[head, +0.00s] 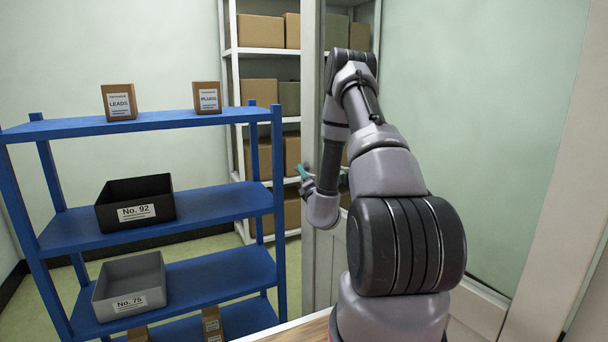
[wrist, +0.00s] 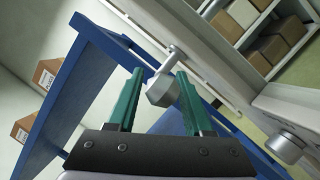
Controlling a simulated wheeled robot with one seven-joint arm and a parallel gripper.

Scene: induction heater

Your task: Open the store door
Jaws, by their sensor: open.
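The store door (head: 312,235) is a pale door with a glazed upper part, seen nearly edge-on in the head view. It seems to stand ajar. In the wrist view its pale edge (wrist: 213,68) runs diagonally, with a grey knob (wrist: 160,90) on the near side and another knob (wrist: 287,147) on the other side. My gripper (wrist: 160,74) is open, its two green fingers on either side of the first knob. Whether they touch it I cannot tell. In the head view my gripper (head: 304,172) is small and partly hidden beside the door's edge.
A blue shelf (head: 175,213) with a black bin (head: 135,212), a grey bin (head: 130,290) and small boxes stands close on the left. A white rack (head: 232,85) with cardboard boxes stands behind the door. A white post (head: 555,160) is at right.

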